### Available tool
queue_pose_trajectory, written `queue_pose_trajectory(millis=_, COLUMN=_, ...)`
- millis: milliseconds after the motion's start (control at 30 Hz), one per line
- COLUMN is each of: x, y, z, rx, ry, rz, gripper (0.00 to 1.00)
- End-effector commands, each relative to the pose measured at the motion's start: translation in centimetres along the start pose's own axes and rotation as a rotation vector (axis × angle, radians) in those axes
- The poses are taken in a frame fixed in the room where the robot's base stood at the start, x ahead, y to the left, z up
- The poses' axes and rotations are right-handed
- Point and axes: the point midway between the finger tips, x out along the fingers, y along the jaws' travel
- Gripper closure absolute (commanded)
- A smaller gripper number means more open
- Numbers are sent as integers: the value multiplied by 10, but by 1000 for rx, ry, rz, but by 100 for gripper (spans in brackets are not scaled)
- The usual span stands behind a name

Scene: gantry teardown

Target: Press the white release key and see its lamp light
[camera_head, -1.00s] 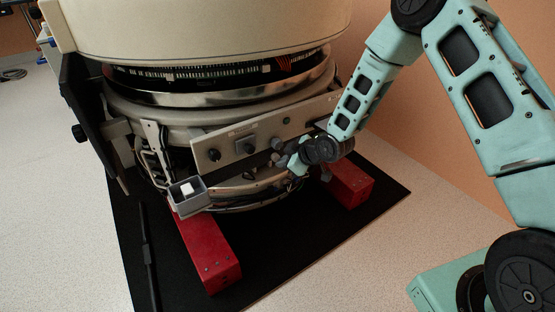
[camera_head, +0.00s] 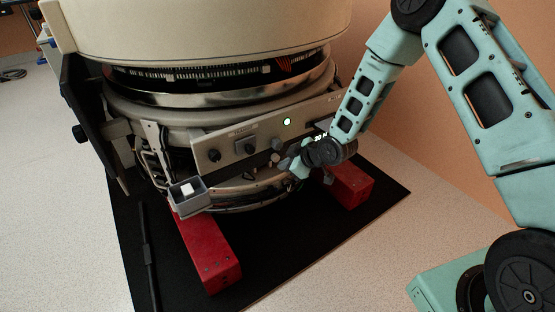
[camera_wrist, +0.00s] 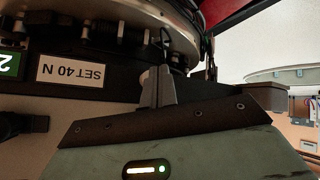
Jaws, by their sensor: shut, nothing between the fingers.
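The control panel (camera_head: 225,145) runs across the front of the big round machine. A small round lamp (camera_head: 287,121) on it glows green. My gripper (camera_head: 283,163) is at the right part of the panel, its fingers shut and empty. In the wrist view the shut fingers (camera_wrist: 166,75) reach up to the machine's dark edge, close beside a "SET 40 N" label (camera_wrist: 71,71) and a lit green display (camera_wrist: 9,64). Whether the fingertips touch anything cannot be told.
A grey box (camera_head: 190,204) with a white block (camera_head: 187,189) in it sits at the panel's lower left. Red feet (camera_head: 210,255) stand on a black mat (camera_head: 285,255). Black knobs (camera_head: 214,155) stick out of the panel. Pale floor is free to the left.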

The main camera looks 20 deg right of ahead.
Motion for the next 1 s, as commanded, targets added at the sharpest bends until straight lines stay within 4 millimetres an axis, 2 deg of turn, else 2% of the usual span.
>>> queue_pose_trajectory(millis=367, x=-3, y=-2, z=2, rx=0, ry=-1, rz=-1, gripper=100)
queue_pose_trajectory(millis=1000, x=-42, y=-30, z=30, rx=0, ry=-1, rz=-1, gripper=100)
